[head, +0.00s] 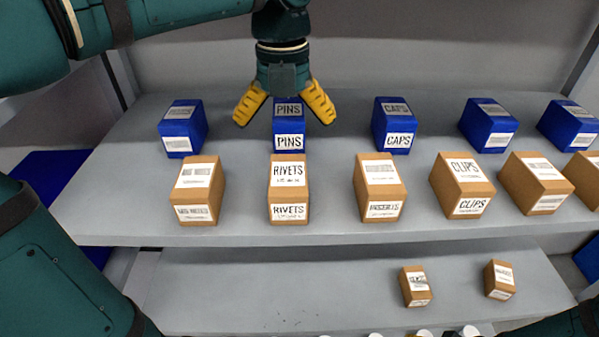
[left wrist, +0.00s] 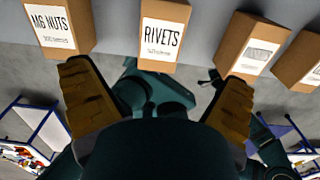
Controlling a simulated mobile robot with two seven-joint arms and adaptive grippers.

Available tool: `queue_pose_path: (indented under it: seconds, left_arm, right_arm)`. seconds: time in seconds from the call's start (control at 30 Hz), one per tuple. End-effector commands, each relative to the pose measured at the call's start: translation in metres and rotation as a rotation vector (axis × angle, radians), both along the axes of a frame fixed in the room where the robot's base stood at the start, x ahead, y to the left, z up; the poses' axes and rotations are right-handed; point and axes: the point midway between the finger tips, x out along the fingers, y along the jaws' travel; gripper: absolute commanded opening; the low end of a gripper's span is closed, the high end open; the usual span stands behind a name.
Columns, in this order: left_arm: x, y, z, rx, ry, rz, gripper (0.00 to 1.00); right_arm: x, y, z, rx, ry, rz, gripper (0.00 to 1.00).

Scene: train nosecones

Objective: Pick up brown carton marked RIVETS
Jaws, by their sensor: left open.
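The brown carton marked RIVETS (head: 289,190) stands upright on the upper grey shelf, in the front row, with white labels on its top and front. In the left wrist view the RIVETS carton (left wrist: 160,32) shows at top centre, beyond the gap between my fingers. My left gripper (head: 284,117) is open and empty, its yellow fingers spread either side of the blue PINS box, above and behind the RIVETS carton in the head view. It also shows in the left wrist view (left wrist: 157,85), not touching the carton. My right gripper is out of view.
A carton marked M6 NUTS (left wrist: 50,28) stands left of RIVETS; another brown carton (head: 380,188) stands to its right, with gaps between. Behind are blue boxes marked PINS (head: 289,140) and CAPS (head: 396,127). A lower shelf (head: 270,290) holds two small cartons.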

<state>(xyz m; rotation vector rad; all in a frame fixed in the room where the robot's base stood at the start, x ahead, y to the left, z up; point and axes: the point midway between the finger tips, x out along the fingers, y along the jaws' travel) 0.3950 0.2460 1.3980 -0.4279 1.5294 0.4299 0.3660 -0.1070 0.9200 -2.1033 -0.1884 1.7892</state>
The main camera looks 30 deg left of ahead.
Motion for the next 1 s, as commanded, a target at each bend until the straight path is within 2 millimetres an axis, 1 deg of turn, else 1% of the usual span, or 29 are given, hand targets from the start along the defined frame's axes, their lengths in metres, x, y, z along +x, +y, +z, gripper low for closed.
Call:
queue_pose_path:
  seconds: [0.2, 0.33, 0.43, 0.63, 0.9, 1.0]
  left_arm:
    - [-0.001, 0.000, -0.042, 0.000, 0.005, 0.002, 1.00]
    - [-0.001, 0.000, -0.064, 0.001, 0.004, 0.002, 1.00]
    - [0.000, 0.000, -0.074, 0.000, 0.004, 0.002, 1.00]
    - [0.000, -0.001, -0.086, -0.001, 0.003, 0.003, 1.00]
    - [0.000, -0.005, -0.123, 0.000, 0.002, 0.002, 1.00]
    - [0.000, -0.005, -0.130, 0.000, 0.002, 0.003, 1.00]
  right_arm:
    - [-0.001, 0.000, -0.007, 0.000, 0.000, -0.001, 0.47]
    - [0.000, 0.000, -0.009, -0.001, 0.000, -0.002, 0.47]
    - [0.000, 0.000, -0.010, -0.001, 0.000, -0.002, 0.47]
    - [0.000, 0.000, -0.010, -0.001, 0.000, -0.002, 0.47]
    - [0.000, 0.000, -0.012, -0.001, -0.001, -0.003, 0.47]
    - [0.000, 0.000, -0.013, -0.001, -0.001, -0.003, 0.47]
